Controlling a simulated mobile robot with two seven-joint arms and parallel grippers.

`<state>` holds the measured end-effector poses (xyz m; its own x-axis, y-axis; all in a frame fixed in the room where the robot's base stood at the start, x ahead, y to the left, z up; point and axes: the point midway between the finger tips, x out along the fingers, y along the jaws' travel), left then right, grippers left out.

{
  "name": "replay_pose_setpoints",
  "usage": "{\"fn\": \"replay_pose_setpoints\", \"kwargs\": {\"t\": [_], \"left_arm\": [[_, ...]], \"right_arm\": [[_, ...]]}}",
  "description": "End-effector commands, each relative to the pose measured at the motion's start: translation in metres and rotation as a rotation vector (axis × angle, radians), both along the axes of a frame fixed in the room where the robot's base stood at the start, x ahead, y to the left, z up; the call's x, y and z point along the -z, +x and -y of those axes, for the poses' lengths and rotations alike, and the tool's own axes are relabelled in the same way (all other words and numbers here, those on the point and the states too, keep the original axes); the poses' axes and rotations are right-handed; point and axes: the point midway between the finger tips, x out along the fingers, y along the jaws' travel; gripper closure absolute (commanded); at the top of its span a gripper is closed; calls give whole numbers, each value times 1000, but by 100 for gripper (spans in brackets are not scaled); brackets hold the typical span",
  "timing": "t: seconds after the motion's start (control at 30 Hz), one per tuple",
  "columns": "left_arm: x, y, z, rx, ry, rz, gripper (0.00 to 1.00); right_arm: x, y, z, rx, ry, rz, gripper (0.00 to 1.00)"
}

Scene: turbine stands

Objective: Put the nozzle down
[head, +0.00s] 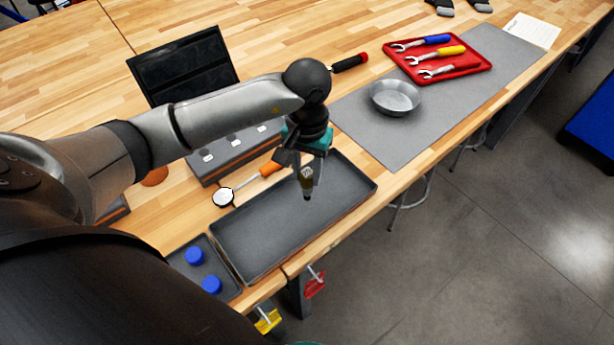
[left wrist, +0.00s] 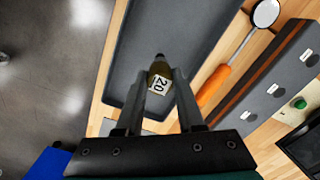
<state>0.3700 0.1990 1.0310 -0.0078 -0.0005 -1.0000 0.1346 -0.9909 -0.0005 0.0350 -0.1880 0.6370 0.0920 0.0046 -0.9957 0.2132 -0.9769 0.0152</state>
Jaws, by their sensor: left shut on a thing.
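The nozzle (head: 307,181) is a small dark, brass-brown piece with a pale label, and it hangs below my left gripper (head: 308,170). In the left wrist view the nozzle (left wrist: 160,75) sits between the two fingers of my left gripper (left wrist: 160,88), and its label reads 20. The left gripper is shut on it. The nozzle is over the right part of a long dark grey tray (head: 250,240), which also fills the upper middle of the left wrist view (left wrist: 190,30). I cannot tell whether its tip touches the tray floor. My right gripper is not in view.
An orange-handled inspection mirror (head: 240,187) lies behind the tray, near a grey box with labelled buttons (head: 215,160). A smaller tray with blue caps (head: 195,256) is at left. A grey mat (head: 390,140) bears a metal bowl (head: 395,97) and a red tool tray (head: 480,67). The long tray looks empty.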

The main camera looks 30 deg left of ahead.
Motion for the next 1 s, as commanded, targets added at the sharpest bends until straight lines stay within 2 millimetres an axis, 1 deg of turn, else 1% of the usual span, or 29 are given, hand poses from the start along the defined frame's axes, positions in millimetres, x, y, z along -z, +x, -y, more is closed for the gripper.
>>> {"fn": "replay_pose_setpoints", "kwargs": {"t": [0.03, 0.13, 0.4, 0.53, 0.57, 0.8, 1.0], "left_arm": [[10, -1, 1, -2, -3, -4, 100], [23, -1, 0, -1, -1, -3, 100], [25, 0, 0, 0, -1, 1, 100], [29, 0, 0, 0, 0, 1, 100], [28, 0, 0, 0, 0, 0, 60], [27, 0, 0, 0, 0, 0, 33], [27, 0, 0, 0, 0, 0, 33]], "right_arm": [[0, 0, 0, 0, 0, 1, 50], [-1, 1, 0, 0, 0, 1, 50], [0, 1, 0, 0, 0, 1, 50], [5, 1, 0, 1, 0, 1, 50], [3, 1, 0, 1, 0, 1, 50], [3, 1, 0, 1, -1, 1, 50], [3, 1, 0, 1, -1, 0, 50]]}}
